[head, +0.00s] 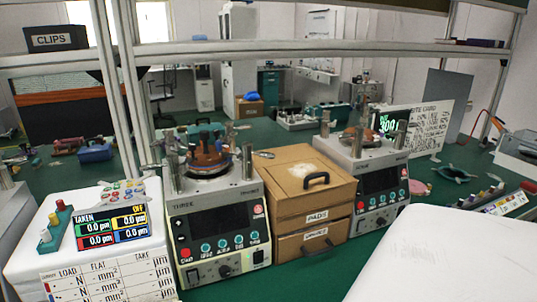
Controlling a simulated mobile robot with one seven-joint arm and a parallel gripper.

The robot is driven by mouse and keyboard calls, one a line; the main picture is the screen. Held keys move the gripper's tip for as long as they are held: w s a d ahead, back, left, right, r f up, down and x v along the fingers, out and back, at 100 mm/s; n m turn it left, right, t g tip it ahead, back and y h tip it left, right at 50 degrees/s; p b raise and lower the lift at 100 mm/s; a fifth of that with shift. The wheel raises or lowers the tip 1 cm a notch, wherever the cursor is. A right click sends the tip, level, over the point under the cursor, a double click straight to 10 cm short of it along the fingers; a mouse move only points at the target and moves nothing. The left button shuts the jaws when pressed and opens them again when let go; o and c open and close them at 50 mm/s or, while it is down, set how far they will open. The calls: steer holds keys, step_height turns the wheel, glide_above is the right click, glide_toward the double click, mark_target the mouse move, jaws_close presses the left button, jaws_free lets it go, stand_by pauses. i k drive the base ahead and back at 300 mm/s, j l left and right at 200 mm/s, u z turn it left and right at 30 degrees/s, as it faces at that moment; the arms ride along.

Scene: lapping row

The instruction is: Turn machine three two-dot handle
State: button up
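Machine three (215,222) is a light grey box with a dark screen, several teal buttons and the word THREE on its front. It stands on the green bench, left of the middle in the head view. On its top are a round brown plate (207,157), upright metal posts and small levers. One lever (263,154) sticks out at the right and another (152,166) at the left. Dot marks on the levers are too small to tell, so I cannot say which is the two-dot handle. My gripper is not in view.
A brown drawer box (298,190) stands close against machine three's right side, with a similar machine (372,185) beyond it. A white block with a TAKEN display (111,228) stands at left. Shelf posts (124,70) rise behind. A large white shape (450,258) covers the lower right.

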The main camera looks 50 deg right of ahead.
mark_target(247, 156)
steer(key=k+l, duration=0.2)
steer(key=l, duration=0.2)
steer(key=k+l, duration=0.25)
steer(key=l, duration=0.2)
steer(key=l+z, duration=0.1)
steer(key=z, duration=0.55)
steer(key=l+z, duration=0.15)
steer(key=z, duration=0.2)
steer(key=i+j+z, duration=0.25)
steer(key=j+z, duration=0.3)
